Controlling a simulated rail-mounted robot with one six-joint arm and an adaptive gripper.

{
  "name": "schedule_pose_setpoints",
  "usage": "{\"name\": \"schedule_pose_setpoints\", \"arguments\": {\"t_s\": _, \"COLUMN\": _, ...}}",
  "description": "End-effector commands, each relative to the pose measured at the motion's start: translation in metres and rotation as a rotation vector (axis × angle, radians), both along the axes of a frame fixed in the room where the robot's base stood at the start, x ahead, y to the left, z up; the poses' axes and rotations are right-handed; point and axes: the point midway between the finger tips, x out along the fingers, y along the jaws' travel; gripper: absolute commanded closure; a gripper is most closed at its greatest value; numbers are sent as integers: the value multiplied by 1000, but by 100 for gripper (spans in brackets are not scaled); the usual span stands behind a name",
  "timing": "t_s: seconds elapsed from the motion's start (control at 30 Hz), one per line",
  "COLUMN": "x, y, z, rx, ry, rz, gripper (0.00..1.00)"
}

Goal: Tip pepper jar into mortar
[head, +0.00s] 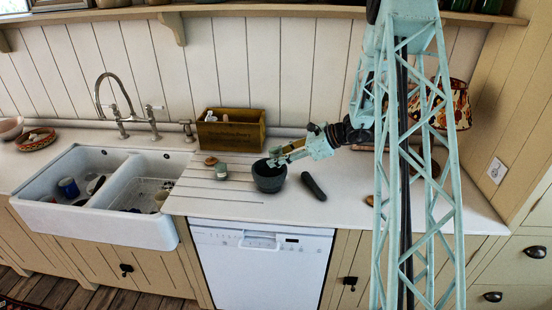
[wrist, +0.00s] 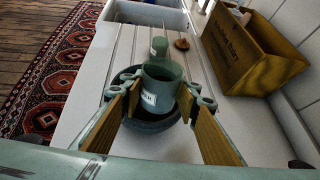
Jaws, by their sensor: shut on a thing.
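The dark mortar (head: 269,178) stands on the worktop right of the sink. My gripper (head: 274,160) is over it, reaching in from the right. In the wrist view, a grey-green jar (wrist: 160,88) with a pale label is between the fingers of my gripper (wrist: 155,100), which is shut on it. The label is too small to read surely. The mortar's rim (wrist: 150,124) shows below and around the jar. I cannot tell how far the jar is tilted or whether anything comes out.
A second labelled jar (head: 221,172) stands left of the mortar, with a brown lid (head: 211,160) nearby. A dark pestle (head: 313,186) lies to the right. A wooden box (head: 231,131) stands against the wall. The sink (head: 110,190) is farther left.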

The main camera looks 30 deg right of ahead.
Motion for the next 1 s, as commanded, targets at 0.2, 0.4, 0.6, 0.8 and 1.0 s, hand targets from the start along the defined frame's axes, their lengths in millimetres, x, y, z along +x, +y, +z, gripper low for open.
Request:
{"name": "schedule_pose_setpoints", "arguments": {"t_s": 0.2, "x": 0, "y": 0, "z": 2, "rx": -20, "ry": 7, "rz": 0, "gripper": 82}}
{"name": "schedule_pose_setpoints", "arguments": {"t_s": 0.4, "x": 0, "y": -1, "z": 5, "rx": -75, "ry": 25, "rz": 1, "gripper": 82}}
{"name": "schedule_pose_setpoints", "arguments": {"t_s": 0.6, "x": -1, "y": -2, "z": 6, "rx": -160, "ry": 56, "rz": 1, "gripper": 82}}
{"name": "schedule_pose_setpoints", "arguments": {"t_s": 0.8, "x": -1, "y": -4, "z": 8, "rx": -252, "ry": 87, "rz": 2, "gripper": 82}}
{"name": "schedule_pose_setpoints", "arguments": {"t_s": 1.0, "x": -3, "y": -6, "z": 9, "rx": -342, "ry": 120, "rz": 3, "gripper": 82}}
